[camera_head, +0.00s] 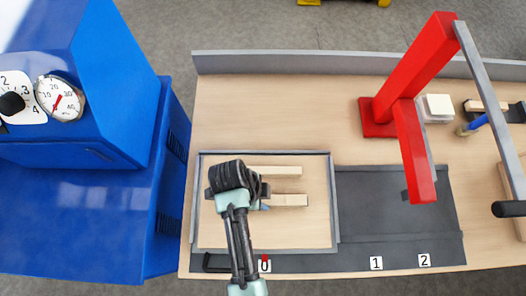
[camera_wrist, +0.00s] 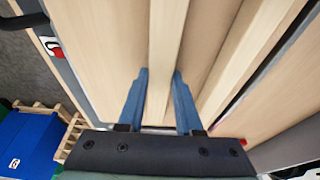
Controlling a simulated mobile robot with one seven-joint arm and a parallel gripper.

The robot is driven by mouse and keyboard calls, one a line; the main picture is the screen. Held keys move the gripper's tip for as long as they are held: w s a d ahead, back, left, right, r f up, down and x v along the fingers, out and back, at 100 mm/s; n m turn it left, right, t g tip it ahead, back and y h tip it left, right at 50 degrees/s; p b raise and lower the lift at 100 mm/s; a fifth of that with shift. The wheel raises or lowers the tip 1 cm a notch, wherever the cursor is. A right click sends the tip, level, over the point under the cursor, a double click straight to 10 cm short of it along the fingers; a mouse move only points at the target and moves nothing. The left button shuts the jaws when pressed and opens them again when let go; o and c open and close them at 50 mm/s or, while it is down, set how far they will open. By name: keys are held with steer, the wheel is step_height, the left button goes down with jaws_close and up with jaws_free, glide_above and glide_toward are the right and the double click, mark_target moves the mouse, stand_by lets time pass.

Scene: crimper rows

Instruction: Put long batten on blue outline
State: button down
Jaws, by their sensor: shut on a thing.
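Two pale wooden battens lie side by side in the grey-rimmed tray (camera_head: 335,215) in the head view. My gripper (camera_head: 264,205) is over their left ends and hides them. In the wrist view my gripper (camera_wrist: 160,100) has its blue fingers closed on both sides of one batten (camera_wrist: 163,50); this seems to be the nearer batten (camera_head: 290,200) of the head view. The other batten (camera_head: 275,171) lies just beyond it, and to the right in the wrist view (camera_wrist: 245,55). I cannot tell which is longer, or whether the held one is lifted. I see no blue outline.
A dark mat (camera_head: 370,225) with labels 1 and 2 lies right of the tray. A red post with an overhanging arm (camera_head: 415,150) stands above it. A blue machine (camera_head: 90,210) stands close on the left. Bare bench (camera_head: 290,110) lies behind the tray.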

steer(key=shift+f, duration=0.1)
steer(key=c, duration=0.6)
jaws_free()
